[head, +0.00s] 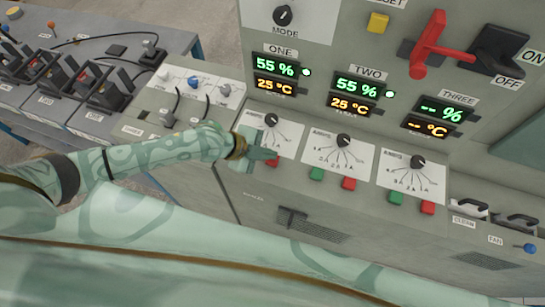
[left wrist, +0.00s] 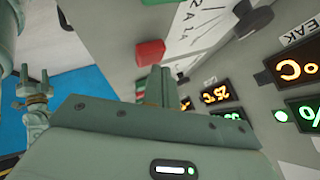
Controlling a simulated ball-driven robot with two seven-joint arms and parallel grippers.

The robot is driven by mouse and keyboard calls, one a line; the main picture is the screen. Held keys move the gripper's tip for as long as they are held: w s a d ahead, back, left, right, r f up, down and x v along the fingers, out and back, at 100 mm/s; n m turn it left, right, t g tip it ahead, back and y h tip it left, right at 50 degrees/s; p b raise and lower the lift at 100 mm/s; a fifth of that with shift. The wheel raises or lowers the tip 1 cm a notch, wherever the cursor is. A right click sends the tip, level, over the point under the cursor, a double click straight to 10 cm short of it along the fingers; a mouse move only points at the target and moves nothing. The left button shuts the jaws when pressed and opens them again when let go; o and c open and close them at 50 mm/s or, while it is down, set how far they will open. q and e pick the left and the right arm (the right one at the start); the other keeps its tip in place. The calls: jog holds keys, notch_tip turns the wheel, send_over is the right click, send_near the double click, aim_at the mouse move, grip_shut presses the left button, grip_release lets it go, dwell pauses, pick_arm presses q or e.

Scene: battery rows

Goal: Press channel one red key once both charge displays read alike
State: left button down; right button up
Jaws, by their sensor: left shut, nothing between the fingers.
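The channel one display (head: 275,65) reads 55 % in green, with 25 °C in orange below. The channel two display (head: 357,85) also reads 55 % and 25 °C. The channel one red key (head: 272,163) sits below the channel one dial, partly covered by my left gripper (head: 265,153). The left fingers are shut and empty, right at the key. In the left wrist view the red key (left wrist: 150,52) shows just beyond the fingertips; I cannot tell whether they touch it. A small pale two-pronged shape at that view's left edge may be my right gripper.
Channel two has a green key (head: 317,174) and a red key (head: 348,184); channel three has its own pair. The channel three display (head: 437,115) shows dashes. A red lever (head: 428,45) and a yellow button (head: 378,23) are on the upright panel.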

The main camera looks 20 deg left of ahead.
pick_arm(q)
jog(key=shift+f+b, duration=0.4)
jog(key=shift+f, duration=0.05)
dwell(0.3)
dwell(0.3)
jog(key=shift+r+p, duration=0.75)
jog(key=shift+r, duration=0.1)
notch_tip(320, 180, up, 5)
jog(key=p, duration=0.4)
jog(key=shift+r, duration=0.1)
dwell(0.5)
